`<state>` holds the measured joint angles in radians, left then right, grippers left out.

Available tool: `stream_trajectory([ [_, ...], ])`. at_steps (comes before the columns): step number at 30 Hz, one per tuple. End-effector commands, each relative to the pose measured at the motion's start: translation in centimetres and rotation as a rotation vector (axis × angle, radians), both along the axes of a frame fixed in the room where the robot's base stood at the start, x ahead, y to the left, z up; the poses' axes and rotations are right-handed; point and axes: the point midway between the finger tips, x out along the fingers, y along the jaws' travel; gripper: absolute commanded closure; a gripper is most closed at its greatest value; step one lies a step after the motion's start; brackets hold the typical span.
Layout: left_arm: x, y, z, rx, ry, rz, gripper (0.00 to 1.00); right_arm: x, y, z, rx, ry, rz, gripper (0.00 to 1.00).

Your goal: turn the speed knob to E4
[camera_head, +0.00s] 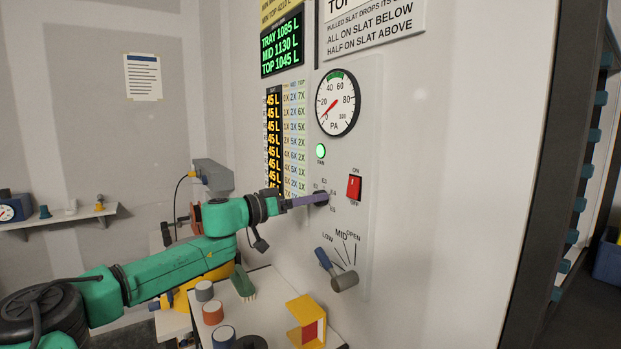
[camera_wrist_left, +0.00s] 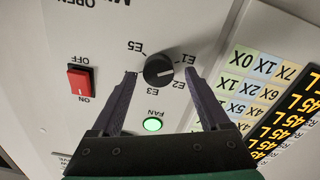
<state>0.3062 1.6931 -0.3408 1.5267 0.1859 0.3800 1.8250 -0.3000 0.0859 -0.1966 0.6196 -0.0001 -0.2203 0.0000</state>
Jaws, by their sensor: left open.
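The speed knob (camera_wrist_left: 158,70) is a round black dial on the pale panel (camera_wrist_left: 100,30). In the left wrist view, which is upside down, E1, E2, E3 and E5 show around it; E4 is not readable there, on the side where a finger covers the panel. A pale mark on the knob seems to face the E1 and E2 side. In the head view E4 shows at the knob's right. My left gripper (camera_wrist_left: 161,73) is open, with one fingertip on each side of the knob; contact cannot be told. In the head view my left gripper (camera_head: 308,200) reaches the knob from the left.
A red rocker switch (camera_head: 354,187) is right of the knob, and a lit green fan lamp (camera_head: 320,151) is above. A round gauge (camera_head: 338,103) is higher up. The bench below holds several pots and a yellow holder (camera_head: 304,318).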

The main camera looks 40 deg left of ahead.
Motion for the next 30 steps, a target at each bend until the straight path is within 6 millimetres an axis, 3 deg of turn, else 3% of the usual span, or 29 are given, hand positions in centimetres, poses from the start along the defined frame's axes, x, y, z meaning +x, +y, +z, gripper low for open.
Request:
stream_trajectory([
  [2, 0.3, -0.1, 0.5, -0.003, 0.001, 0.001, 0.21, 0.0, 0.0, 1.5, 0.0, 0.0, 0.0, 0.5],
  [11, 0.5, -0.2, -0.2, 0.0, 0.0, 0.002, 0.21, 0.0, 0.2, 1.4, 0.002, -0.001, 0.0, 0.5],
  [12, 0.5, -0.2, -0.2, 0.0, 0.0, 0.002, 0.29, 0.0, 0.2, 1.3, 0.003, -0.001, 0.0, 0.5],
  [18, 0.5, -0.2, -0.2, 0.0, 0.0, 0.002, 1.0, 0.0, 0.9, 1.3, 0.013, -0.001, 0.001, 0.5],
  [30, 0.5, -0.2, -0.1, 0.057, -0.017, 0.003, 1.0, 0.0, 0.9, 1.3, 0.012, 0.0, 0.002, 0.5],
])
